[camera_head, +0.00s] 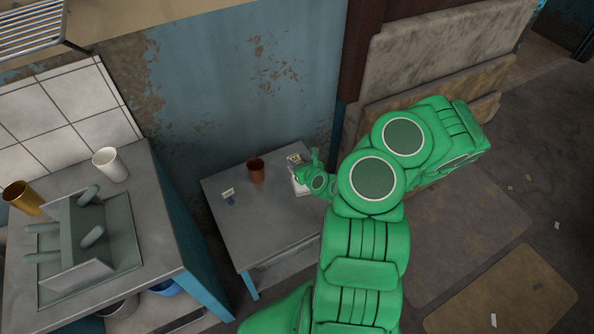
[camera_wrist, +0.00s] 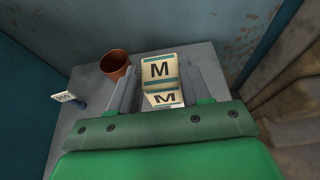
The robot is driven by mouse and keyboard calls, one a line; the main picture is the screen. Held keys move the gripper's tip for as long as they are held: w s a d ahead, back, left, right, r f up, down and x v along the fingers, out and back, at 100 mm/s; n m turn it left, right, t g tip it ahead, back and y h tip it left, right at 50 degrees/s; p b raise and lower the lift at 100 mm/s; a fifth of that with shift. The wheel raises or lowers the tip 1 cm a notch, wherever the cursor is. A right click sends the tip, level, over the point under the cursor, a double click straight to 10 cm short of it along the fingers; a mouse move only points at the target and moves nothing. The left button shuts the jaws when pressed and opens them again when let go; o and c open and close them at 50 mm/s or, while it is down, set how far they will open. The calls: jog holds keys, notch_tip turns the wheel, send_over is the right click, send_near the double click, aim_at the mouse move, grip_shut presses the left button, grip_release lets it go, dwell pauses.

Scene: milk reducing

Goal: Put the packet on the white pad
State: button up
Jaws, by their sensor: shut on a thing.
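In the head view the packet (camera_head: 293,158) shows small at the back right of the grey table, beside my green wrist. The white pad (camera_head: 301,187) shows partly under my gripper and wrist on that table. I cannot tell whether the packet touches the pad. The pad is not clearly seen in the wrist view.
A brown cup (camera_head: 256,170) stands on the table (camera_head: 262,222) left of my gripper. A small number card on a blue holder (camera_head: 229,195) stands farther left. A blue wall (camera_head: 240,90) rises behind. The front of the table is clear.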

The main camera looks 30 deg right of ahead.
jog(key=shift+s+d+f, duration=0.1)
jog(key=shift+s+d, duration=0.05)
jog(key=shift+d, duration=0.6)
jog(key=shift+s+d+f, duration=0.1)
jog(key=shift+d+f, duration=0.1)
jog(key=shift+f, duration=1.9)
jog(key=shift+d+f, duration=0.15)
jog(key=shift+f, duration=1.9)
jog(key=shift+f, duration=0.1)
jog(key=o, duration=1.1)
